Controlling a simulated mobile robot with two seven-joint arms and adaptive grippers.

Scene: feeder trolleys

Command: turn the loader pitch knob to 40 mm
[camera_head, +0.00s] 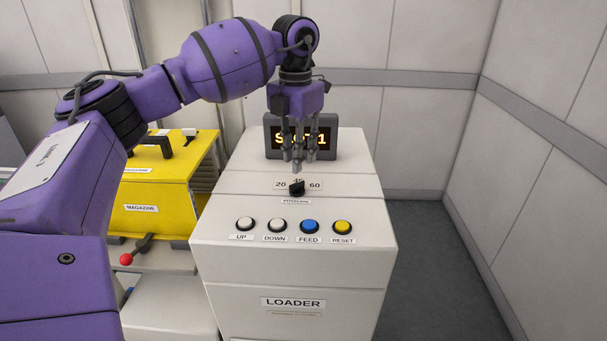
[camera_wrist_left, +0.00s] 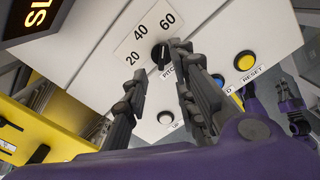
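The pitch knob (camera_head: 296,187) is a small black knob on the sloped top of the white loader. Its scale reads 20, 40 and 60, with the 40 partly hidden in the head view. The knob (camera_wrist_left: 159,54) also shows in the left wrist view, below the scale (camera_wrist_left: 141,34); I cannot tell its exact setting. My left gripper (camera_head: 298,168) points down just above the knob. In the left wrist view its fingers (camera_wrist_left: 157,65) are apart, with the knob seen beyond the gap between their tips. It holds nothing.
A lit display (camera_head: 272,139) stands behind the knob, partly hidden by the gripper. White UP and DOWN, blue FEED (camera_head: 309,227) and yellow RESET (camera_head: 343,228) buttons sit in front. A yellow magazine (camera_head: 138,222) stands left. The floor (camera_head: 440,260) at right is clear.

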